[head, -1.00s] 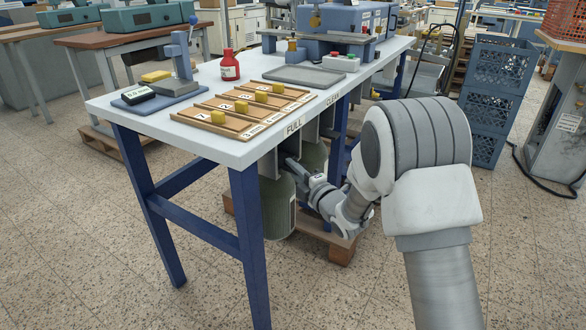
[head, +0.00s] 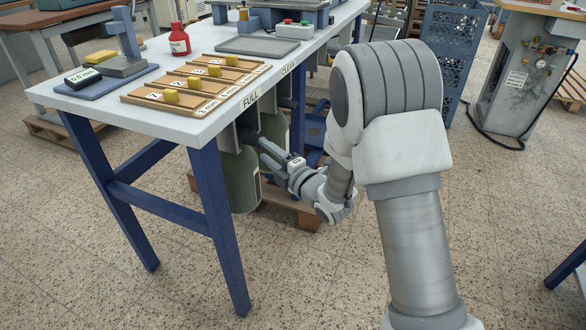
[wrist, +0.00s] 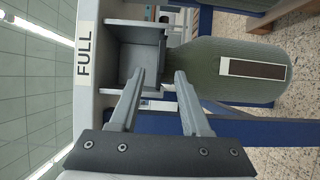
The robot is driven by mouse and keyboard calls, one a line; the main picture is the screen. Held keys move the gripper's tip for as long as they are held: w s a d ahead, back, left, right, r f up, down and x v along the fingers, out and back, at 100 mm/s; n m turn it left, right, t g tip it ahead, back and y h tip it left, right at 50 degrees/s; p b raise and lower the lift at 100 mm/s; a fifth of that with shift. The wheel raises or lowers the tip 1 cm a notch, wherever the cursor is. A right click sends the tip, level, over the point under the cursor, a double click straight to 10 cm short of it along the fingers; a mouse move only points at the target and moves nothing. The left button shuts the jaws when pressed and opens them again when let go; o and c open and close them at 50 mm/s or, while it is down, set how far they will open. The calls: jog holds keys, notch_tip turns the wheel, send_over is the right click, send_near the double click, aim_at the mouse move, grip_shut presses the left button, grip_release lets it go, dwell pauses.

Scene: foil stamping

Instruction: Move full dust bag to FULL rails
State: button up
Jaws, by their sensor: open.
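A grey-green dust bag (head: 240,182) hangs upright under the front end of the table, below the FULL label (head: 250,99). In the wrist view the bag (wrist: 215,62) lies sideways, with a dark strip in a pale frame on it, next to the grey FULL rail bracket (wrist: 107,46). A second grey-green bag (head: 275,132) hangs behind, partly hidden. My gripper (wrist: 155,80) is open, its fingertips close to the rail opening and the top end of the bag. Nothing is clearly held between the fingers. Contact with the bag cannot be told.
The white table (head: 190,125) stands on blue legs (head: 220,230), close to my arm. A CLEAN label (head: 290,68) is farther along its edge. A wooden pallet (head: 308,215) lies under the table. The speckled floor in front is clear.

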jog(key=p+v, duration=0.1)
jog(key=v, duration=1)
jog(key=shift+w+d, duration=0.1)
jog(key=shift+w, duration=0.05)
jog(key=s+d+r+m+g+h, duration=0.1)
jog(key=d+r+m+h, duration=0.45)
jog(key=d+m, duration=0.2)
jog(key=s+d+r+m+g+h, duration=0.1)
jog(key=s+d+r+m+h, duration=0.1)
jog(key=d+r+m+h, duration=0.35)
jog(key=s+d+r+m+g+h, duration=0.1)
jog(key=s+d+m+g, duration=0.15)
jog(key=s+m, duration=0.65)
jog(key=s+d+r+m+g, duration=0.1)
jog(key=s+m+g, duration=0.25)
jog(key=s, duration=0.95)
notch_tip(320, 180, up, 25)
jog(key=p, duration=2.6)
jog(key=shift+a+m, duration=0.2)
jog(key=shift+m, duration=0.25)
